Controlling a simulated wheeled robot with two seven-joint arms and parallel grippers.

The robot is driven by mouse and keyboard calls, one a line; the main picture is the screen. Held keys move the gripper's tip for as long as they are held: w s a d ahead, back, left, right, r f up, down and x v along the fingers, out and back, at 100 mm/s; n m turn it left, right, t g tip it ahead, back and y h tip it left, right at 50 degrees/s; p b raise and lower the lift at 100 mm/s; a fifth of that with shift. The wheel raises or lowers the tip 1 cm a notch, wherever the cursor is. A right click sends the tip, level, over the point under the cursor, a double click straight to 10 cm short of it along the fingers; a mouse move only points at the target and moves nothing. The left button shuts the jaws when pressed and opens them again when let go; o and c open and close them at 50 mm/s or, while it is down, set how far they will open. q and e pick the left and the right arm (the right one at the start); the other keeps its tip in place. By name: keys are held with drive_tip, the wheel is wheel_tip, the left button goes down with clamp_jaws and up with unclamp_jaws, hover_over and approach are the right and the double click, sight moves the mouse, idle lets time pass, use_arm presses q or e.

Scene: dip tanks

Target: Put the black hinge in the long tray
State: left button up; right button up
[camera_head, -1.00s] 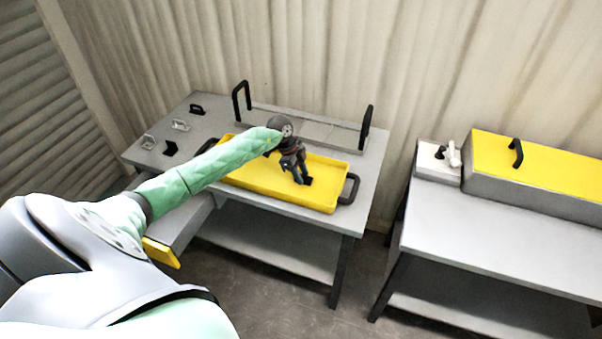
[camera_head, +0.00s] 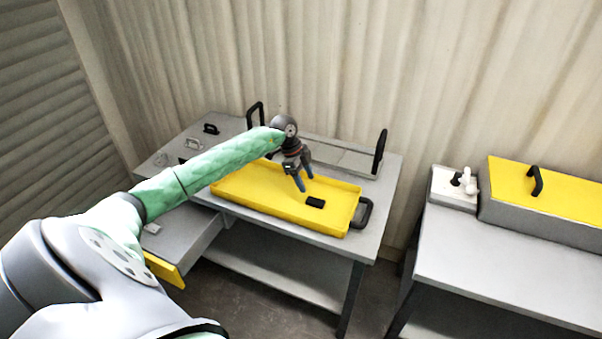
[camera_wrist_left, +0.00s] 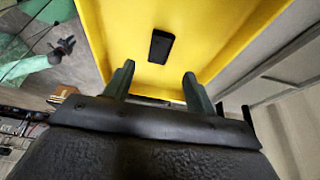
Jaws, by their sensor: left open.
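The black hinge (camera_head: 315,202) lies flat on the floor of the long yellow tray (camera_head: 246,199), toward the tray's right end. It also shows in the left wrist view (camera_wrist_left: 160,46) as a dark bar on yellow, beyond the fingertips. My left gripper (camera_head: 305,183) is open and empty, above the tray and a little up and left of the hinge. Its two fingers (camera_wrist_left: 158,75) stand apart in the wrist view with nothing between them.
The tray has a black handle (camera_head: 364,213) at its right end. Behind it is a grey tank with upright black handles (camera_head: 380,151). Small hinge-like parts (camera_head: 211,129) sit at the table's left. An open drawer (camera_head: 184,238) juts out below. A second table (camera_head: 510,255) with a yellow-lidded box (camera_head: 550,187) stands right.

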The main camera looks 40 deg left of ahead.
use_arm(q)
drive_tip(key=b+v, duration=0.1)
drive_tip(key=v, duration=0.3)
drive_tip(key=shift+r, duration=0.25)
use_arm(e)
drive_tip(key=r, duration=0.2)
drive_tip(key=w+a+r, duration=0.1)
use_arm(q)
drive_tip(key=shift+f, duration=0.1)
use_arm(e)
drive_tip(key=shift+s, duration=0.15)
